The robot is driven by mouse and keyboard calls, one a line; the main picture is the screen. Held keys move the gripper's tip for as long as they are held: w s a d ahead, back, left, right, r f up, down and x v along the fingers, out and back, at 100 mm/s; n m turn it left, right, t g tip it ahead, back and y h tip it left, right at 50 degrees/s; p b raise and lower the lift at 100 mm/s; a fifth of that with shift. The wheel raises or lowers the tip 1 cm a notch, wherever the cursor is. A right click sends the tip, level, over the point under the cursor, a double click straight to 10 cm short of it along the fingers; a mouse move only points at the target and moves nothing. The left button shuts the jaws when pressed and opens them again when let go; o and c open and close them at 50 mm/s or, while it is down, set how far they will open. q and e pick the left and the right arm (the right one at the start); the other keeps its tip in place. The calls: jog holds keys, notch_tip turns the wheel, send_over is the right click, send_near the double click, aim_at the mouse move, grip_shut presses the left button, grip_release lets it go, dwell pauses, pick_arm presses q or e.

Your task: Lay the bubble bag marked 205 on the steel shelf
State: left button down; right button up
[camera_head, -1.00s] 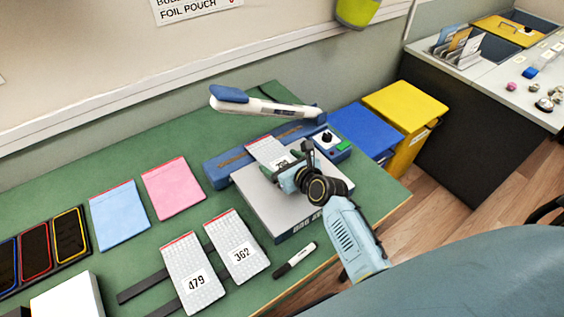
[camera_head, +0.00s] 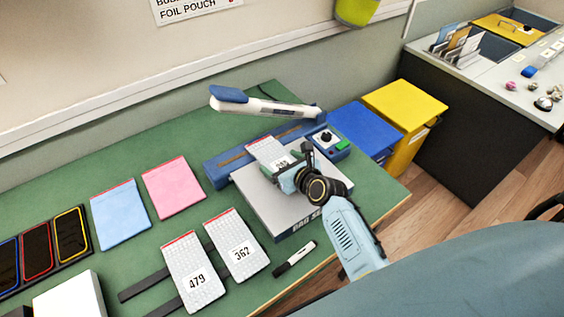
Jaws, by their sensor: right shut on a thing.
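A bubble bag (camera_head: 264,150) with a red top edge and a white label lies across the back of the grey steel shelf (camera_head: 262,203), its far end close to the blue sealer. Its label is partly covered by my gripper and I cannot read it for sure. My right gripper (camera_head: 288,178) is shut on the near end of this bag, low over the shelf. I cannot tell whether the bag rests fully on the steel. My left gripper is not in view.
Bubble bags marked 479 (camera_head: 190,268) and 362 (camera_head: 236,250) lie on dark strips on the green table. A marker (camera_head: 294,259) lies in front of the shelf. The raised sealer arm (camera_head: 262,106) is behind. Blue (camera_head: 121,213) and pink (camera_head: 173,188) pouches lie left.

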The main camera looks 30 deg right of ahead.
jog(key=shift+f, duration=0.15)
dwell(0.3)
jog(key=o, duration=1)
jog(key=p+v, duration=0.1)
jog(key=v, duration=1.2)
jog(key=shift+s+p, duration=0.2)
jog(key=shift+p, duration=0.15)
